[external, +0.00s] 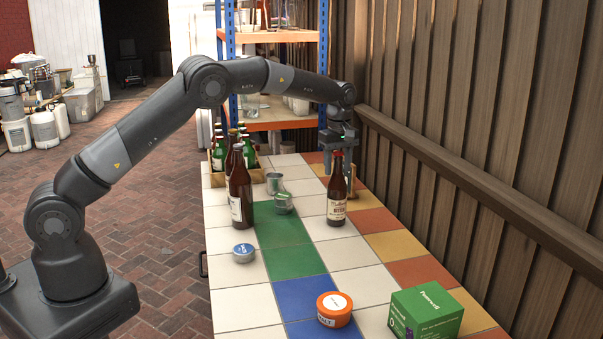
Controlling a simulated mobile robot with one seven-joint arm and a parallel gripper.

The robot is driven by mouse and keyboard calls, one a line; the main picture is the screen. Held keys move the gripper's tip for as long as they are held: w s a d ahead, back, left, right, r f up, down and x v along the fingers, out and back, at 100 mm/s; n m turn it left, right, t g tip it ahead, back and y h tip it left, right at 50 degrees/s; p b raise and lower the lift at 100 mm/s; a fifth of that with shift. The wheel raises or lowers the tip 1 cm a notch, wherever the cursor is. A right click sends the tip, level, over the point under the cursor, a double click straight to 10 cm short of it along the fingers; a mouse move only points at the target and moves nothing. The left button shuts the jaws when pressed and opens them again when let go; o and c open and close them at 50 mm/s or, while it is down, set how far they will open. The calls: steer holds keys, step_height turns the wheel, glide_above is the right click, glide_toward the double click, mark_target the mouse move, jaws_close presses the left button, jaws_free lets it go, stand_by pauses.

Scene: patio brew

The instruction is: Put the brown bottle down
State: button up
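A brown bottle (337,200) with a red cap and a pale label is upright over the tiled table at the right, near the wooden wall. My gripper (338,150) points down at the bottle's cap and neck. The neck overlaps the fingers in this view, so I cannot tell if they are shut on it or behind it. The bottle's base appears at table level; contact is hard to judge. Another, larger brown bottle (240,190) with a white label stands on the table to the left, apart from my gripper.
A crate (258,176) with green and brown bottles stands at the far left. Metal cups (283,203) stand mid-table. A blue-lidded tin (243,253), an orange tub (334,310) and a green box (427,312) are nearer. The wall (470,120) bounds the right side.

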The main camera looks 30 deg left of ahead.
step_height(320, 180, up, 12)
steer(key=shift+r, duration=0.1)
steer(key=shift+a+r, duration=0.3)
steer(key=shift+r, duration=0.05)
steer(key=s+a+r+m+t, duration=0.1)
steer(key=s+a+r, duration=0.25)
steer(key=a, duration=0.25)
steer(key=s+a+r+m+h, duration=0.1)
steer(key=s+a+r, duration=0.1)
steer(key=a+r, duration=0.25)
steer(key=s+a+r+m+t, duration=0.1)
steer(key=s+a+r, duration=0.25)
steer(key=a, duration=0.25)
steer(key=s+a+r+m+t, duration=0.15)
steer(key=s+a+m, duration=0.25)
steer(key=s+a, duration=0.75)
steer(key=s+a+f+m, duration=0.1)
steer(key=s+f, duration=0.2)
steer(key=s, duration=0.4)
steer(key=s+a+f+m+t, duration=0.1)
steer(key=s+a+f+m, duration=0.1)
steer(key=s, duration=0.5)
steer(key=s+a+f+m+t+y, duration=0.1)
steer(key=s+f, duration=0.3)
steer(key=s, duration=0.4)
steer(key=shift+a+f+m, duration=0.25)
steer(key=shift+a+m, duration=0.05)
